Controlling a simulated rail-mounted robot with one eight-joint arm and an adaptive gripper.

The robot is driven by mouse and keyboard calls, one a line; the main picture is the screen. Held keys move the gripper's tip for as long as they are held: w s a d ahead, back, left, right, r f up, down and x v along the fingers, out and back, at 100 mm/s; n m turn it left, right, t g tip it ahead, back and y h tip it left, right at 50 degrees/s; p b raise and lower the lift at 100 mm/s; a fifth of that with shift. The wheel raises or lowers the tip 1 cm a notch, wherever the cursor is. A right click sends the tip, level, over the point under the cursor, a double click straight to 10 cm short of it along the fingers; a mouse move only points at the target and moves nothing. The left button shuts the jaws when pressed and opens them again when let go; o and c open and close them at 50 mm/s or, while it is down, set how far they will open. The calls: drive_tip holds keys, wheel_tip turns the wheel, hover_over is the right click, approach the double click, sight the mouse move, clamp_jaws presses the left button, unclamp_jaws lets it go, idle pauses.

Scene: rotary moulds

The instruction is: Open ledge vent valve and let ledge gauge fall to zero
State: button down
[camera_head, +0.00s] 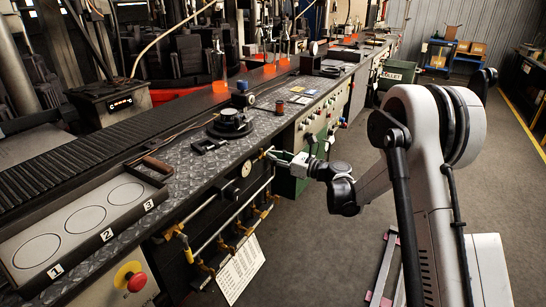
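A small white-faced round gauge (246,169) sits on the front face of the dark ledge (222,184); its needle is too small to read. Brass fittings and pipes (240,212) run along the front below it. My gripper (271,156) reaches in from the right, with its tips at the ledge's front edge, just right of the gauge. A small brass-coloured part (265,151) shows at the tips. I cannot tell whether it is the vent valve, whether the tips touch it, or whether the fingers are open or shut.
A tray with several numbered circles (84,221) and a red emergency button (131,277) are at front left. A black round fixture (230,124) stands on the ledge above my gripper. A white printed sheet (240,270) hangs below the pipes. The grey floor (320,240) at right is mostly clear.

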drive_tip(key=shift+n, duration=0.3)
drive_tip(key=n+b, duration=0.1)
drive_tip(key=n, duration=0.5)
drive_tip(key=s+f+n+b, duration=0.1)
drive_tip(key=n, duration=0.5)
drive_tip(key=a+f+n+b, duration=0.1)
drive_tip(key=n+b, duration=0.1)
drive_tip(key=n, duration=0.4)
drive_tip(key=shift+s, duration=0.35)
drive_tip(key=shift+d, duration=0.1)
drive_tip(key=shift+f, duration=0.1)
drive_tip(key=c, duration=1.9)
unclamp_jaws()
drive_tip(key=v, duration=1.2)
